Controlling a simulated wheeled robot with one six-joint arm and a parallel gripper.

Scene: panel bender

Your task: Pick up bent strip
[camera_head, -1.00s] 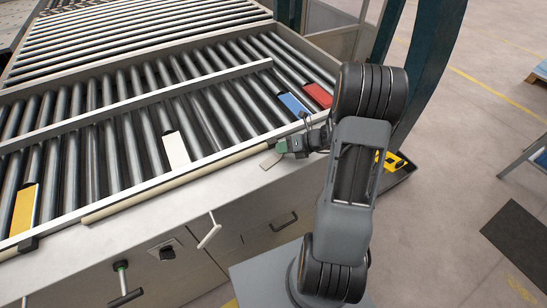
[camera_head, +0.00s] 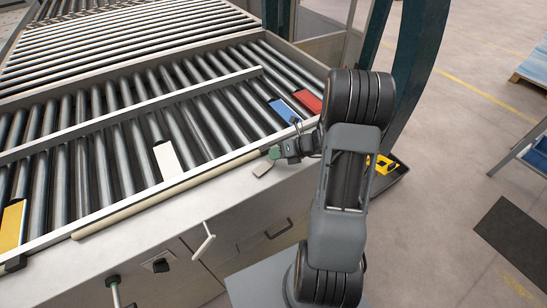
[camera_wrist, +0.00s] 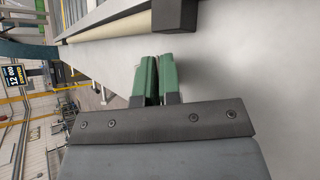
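A small thin greyish plate, which looks like the bent strip (camera_head: 263,169), shows at my gripper's fingertips at the front edge of the machine in the head view. My gripper (camera_head: 275,154) reaches left over the pale front ledge with its green fingers low. In the wrist view the green fingers of my gripper (camera_wrist: 157,78) stand close together, with a thin dark line between them. They appear shut on the plate, which is hidden by them there. Its bend cannot be made out.
Blue (camera_head: 284,111), red (camera_head: 308,101), white (camera_head: 167,160) and yellow (camera_head: 13,226) pieces lie on the roller table (camera_head: 110,150). A beige rod (camera_head: 160,193) runs along the front ledge. A T-handle (camera_head: 204,241) sticks out from the front. The floor at right is mostly clear.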

